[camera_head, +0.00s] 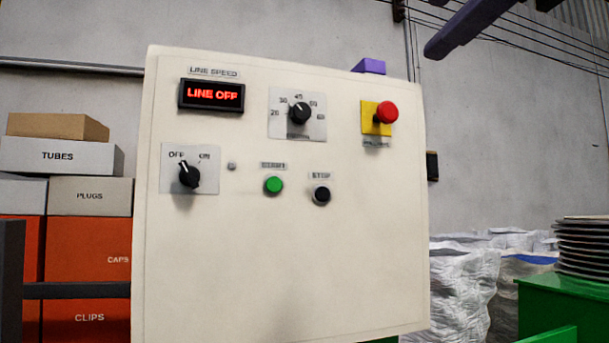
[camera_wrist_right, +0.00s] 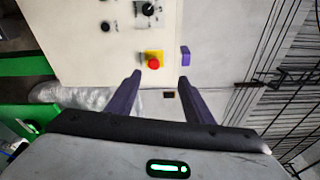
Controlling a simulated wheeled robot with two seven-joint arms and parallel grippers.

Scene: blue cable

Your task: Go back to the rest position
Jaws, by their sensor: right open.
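My right gripper (camera_wrist_right: 160,76) is open in the right wrist view, with two purple fingers apart and nothing between them. A purple finger of it (camera_head: 468,26) seems to show at the top right of the head view. The gripper is off the panel's right side, facing the red mushroom button (camera_head: 387,112) on its yellow plate; the button also shows in the wrist view (camera_wrist_right: 153,63). The cream control panel (camera_head: 290,260) fills the middle of the head view. Its display (camera_head: 212,95) reads LINE OFF. My left gripper is not in view.
The panel carries an OFF/ON knob (camera_head: 189,175) turned toward OFF, a speed dial (camera_head: 300,112), a green button (camera_head: 273,185) and a black button (camera_head: 322,195). Labelled boxes (camera_head: 88,197) stand left. White sacks (camera_head: 455,285) and stacked discs (camera_head: 585,245) stand right.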

